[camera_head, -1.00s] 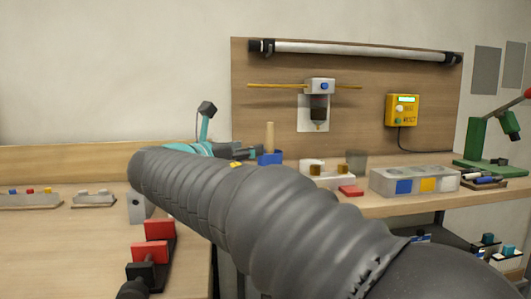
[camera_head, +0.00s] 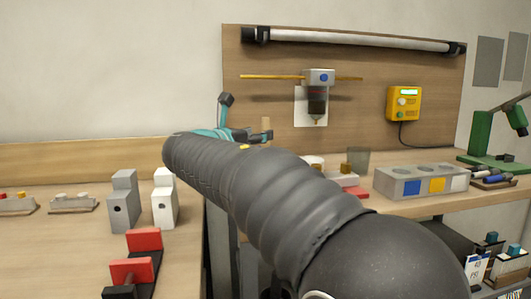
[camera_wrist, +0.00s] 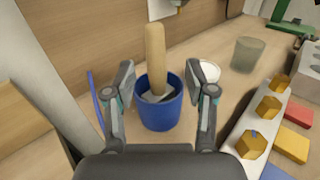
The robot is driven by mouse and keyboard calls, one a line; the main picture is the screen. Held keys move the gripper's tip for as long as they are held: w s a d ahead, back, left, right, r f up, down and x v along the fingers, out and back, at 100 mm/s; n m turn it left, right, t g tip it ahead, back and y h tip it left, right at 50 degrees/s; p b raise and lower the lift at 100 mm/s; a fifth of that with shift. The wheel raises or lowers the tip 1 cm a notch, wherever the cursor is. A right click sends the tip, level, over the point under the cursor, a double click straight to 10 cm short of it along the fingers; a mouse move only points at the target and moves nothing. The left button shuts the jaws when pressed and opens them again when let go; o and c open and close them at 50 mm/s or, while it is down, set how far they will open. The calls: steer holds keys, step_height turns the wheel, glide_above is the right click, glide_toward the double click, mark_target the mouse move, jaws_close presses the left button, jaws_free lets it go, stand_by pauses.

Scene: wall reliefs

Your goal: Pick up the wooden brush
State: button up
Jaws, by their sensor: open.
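The wooden brush (camera_wrist: 155,48) stands nearly upright in a blue cup (camera_wrist: 160,112) in the wrist view. Its pale wooden handle sticks up, and its lower end is inside the cup. My gripper (camera_wrist: 166,88) is open and empty, with one finger appearing on each side of the cup and handle. I cannot tell how far the fingertips are from the brush. In the head view, only the top of the handle (camera_head: 266,124) shows beyond my gripper (camera_head: 240,133); my arm hides the cup.
A translucent cup (camera_wrist: 247,54) and a white round dish (camera_wrist: 207,71) stand to the right of the blue cup. A white holder (camera_wrist: 236,140) with yellowish knobs lies close to the right finger. A wooden back panel (camera_head: 360,95) rises behind the bench.

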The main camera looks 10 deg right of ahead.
mark_target(266, 124)
steer(key=shift+p+x, duration=0.3)
steer(key=shift+x, duration=2.4)
steer(key=shift+w+a, duration=0.15)
steer(key=shift+a, duration=0.05)
steer(key=shift+c, duration=0.2)
jaws_close()
